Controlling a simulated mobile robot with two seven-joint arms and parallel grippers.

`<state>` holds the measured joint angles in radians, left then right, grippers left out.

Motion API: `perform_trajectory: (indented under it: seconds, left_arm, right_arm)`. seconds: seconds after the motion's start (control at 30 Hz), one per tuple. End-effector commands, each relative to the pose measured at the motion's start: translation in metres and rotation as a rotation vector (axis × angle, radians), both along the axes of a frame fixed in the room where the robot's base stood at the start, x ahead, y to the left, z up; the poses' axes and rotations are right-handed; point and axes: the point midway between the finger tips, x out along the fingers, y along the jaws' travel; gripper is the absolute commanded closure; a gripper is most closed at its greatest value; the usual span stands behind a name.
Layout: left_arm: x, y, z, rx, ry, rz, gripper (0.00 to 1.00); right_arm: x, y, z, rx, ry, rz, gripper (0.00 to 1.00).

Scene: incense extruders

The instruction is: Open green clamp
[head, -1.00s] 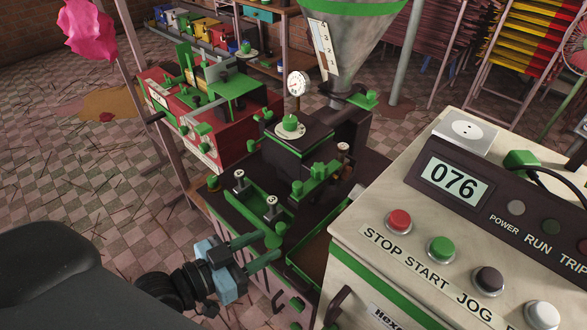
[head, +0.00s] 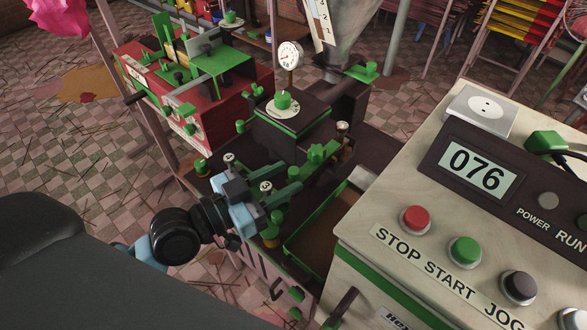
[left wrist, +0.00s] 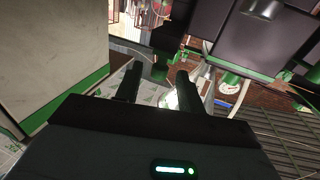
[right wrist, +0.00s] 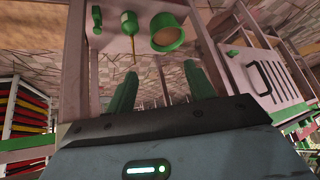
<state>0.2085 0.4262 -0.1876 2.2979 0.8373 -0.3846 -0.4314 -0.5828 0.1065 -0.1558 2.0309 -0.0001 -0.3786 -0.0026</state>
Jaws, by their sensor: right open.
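The green clamp looks to be the green bar with a knobbed head (head: 316,156) on the front of the dark extruder block in the head view; I cannot tell its exact extent. My left gripper (head: 294,182) comes in from the left, its two green fingers apart and pointing at that bar. The tips are close to it, but contact cannot be told. In the left wrist view the left fingers (left wrist: 158,76) are also apart, with nothing clearly held. My right gripper (right wrist: 162,90) shows only in the right wrist view, open and empty.
A control box (head: 400,265) with buttons and a 076 display stands close on the right. A pressure gauge (head: 290,55) and hopper (head: 352,25) rise behind the block. A red machine (head: 170,85) stands at back left. Open floor (head: 60,150) lies left.

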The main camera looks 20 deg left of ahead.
Motion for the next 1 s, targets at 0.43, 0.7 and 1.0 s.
perform_trajectory:
  seconds: [0.43,0.7,1.0]
  left_arm:
    - [0.026,-0.018,0.0,0.002,-0.001,0.0,0.61]
    - [0.026,-0.018,0.0,0.002,-0.001,-0.001,0.76]
    - [0.025,-0.018,0.0,0.002,-0.001,0.0,1.0]
  right_arm:
    - [-0.001,0.0,0.002,-0.001,0.0,0.0,0.46]
    - [0.0,0.0,0.003,-0.001,0.0,0.0,0.46]
    - [0.002,0.0,0.005,0.0,-0.006,0.0,0.46]
